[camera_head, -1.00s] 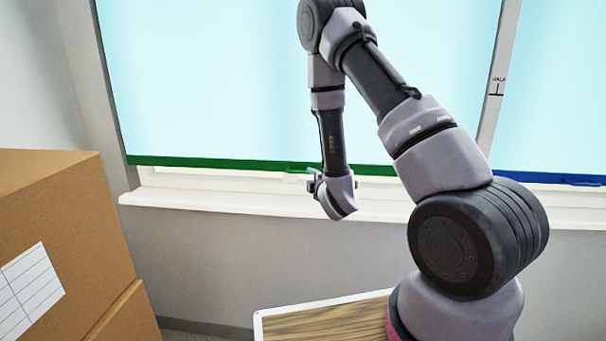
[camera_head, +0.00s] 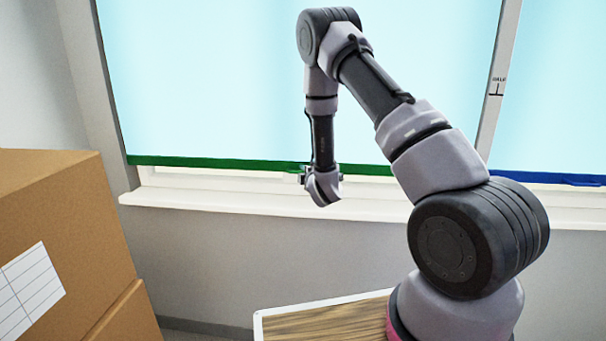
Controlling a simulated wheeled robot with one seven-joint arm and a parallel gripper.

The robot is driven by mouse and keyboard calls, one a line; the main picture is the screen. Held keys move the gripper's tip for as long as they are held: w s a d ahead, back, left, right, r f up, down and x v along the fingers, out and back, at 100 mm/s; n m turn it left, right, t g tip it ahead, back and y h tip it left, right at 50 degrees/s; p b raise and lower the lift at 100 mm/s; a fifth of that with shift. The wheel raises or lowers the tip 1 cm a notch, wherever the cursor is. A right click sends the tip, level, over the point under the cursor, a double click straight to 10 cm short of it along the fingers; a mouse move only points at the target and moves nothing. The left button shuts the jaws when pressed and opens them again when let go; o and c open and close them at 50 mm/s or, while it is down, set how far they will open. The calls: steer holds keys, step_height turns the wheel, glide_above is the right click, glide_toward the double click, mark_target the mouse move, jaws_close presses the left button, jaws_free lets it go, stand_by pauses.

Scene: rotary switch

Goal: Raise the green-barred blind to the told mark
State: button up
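The green-barred blind (camera_head: 230,80) is a pale blue sheet hanging nearly to the sill. Its green bar (camera_head: 215,163) runs along its lower edge, just above the white window sill (camera_head: 220,200). A mark reading "HALF" (camera_head: 497,86) is on the grey post to the right of the blind. My gripper (camera_head: 303,176) is at the green bar, near the bar's middle. It is small and partly hidden by my wrist, so I cannot tell whether its fingers are open or shut, or whether they touch the bar.
A second blind with a blue bar (camera_head: 550,178) hangs to the right of the post. Stacked cardboard boxes (camera_head: 60,215) stand at the left. A wood-topped surface with a white edge (camera_head: 320,320) is below my arm. The wall below the sill is clear.

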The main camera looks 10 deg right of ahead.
jaws_close()
stand_by(1.2)
